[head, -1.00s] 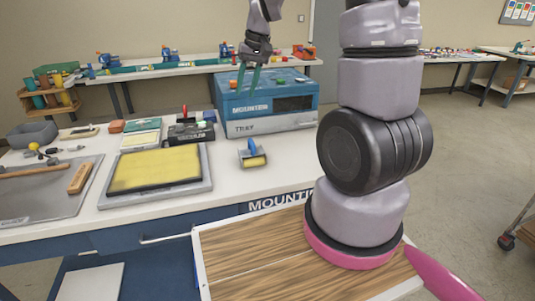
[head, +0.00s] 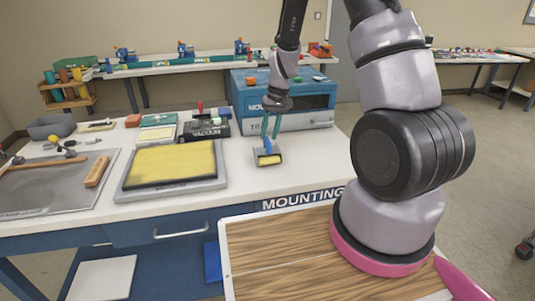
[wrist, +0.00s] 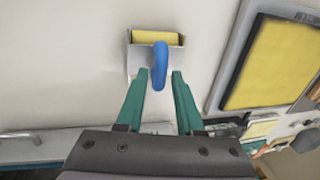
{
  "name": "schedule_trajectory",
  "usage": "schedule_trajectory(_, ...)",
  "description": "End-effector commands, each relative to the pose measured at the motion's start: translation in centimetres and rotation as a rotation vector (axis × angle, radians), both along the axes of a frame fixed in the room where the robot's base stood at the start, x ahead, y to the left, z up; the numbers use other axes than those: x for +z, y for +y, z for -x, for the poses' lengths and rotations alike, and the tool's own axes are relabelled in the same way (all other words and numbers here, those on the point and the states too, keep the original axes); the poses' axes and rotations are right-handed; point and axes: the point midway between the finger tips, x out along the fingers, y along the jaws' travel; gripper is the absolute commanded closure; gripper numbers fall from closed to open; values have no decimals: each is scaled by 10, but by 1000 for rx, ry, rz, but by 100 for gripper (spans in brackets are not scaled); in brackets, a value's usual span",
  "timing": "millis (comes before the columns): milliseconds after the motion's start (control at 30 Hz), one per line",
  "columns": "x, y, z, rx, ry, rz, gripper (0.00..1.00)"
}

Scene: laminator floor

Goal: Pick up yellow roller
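The yellow roller (head: 268,157) rests on the white mounting table, below my gripper (head: 271,132) in the head view. It has a yellow cylinder, a grey frame and a blue handle. In the wrist view the roller's yellow cylinder (wrist: 157,37) is at the top and its blue handle (wrist: 159,66) points toward my gripper (wrist: 159,76). My gripper's two green fingers are open, one on each side of the handle's end.
A grey tray with a yellow pad (head: 172,165) lies left of the roller. The blue mounter machine (head: 300,98) stands behind it, and a black vacuum box (head: 206,129) is behind and left. The white tabletop (head: 310,165) right of the roller is clear.

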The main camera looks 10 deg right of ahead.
Motion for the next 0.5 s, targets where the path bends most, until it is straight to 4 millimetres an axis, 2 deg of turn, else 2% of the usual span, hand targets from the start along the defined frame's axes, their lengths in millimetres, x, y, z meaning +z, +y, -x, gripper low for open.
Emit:
schedule_trajectory(100,-20,4,2,0,5,1,64)
schedule_trajectory(200,-32,6,2,1,4,0,64)
schedule_trajectory(500,-37,8,1,0,1,0,64)
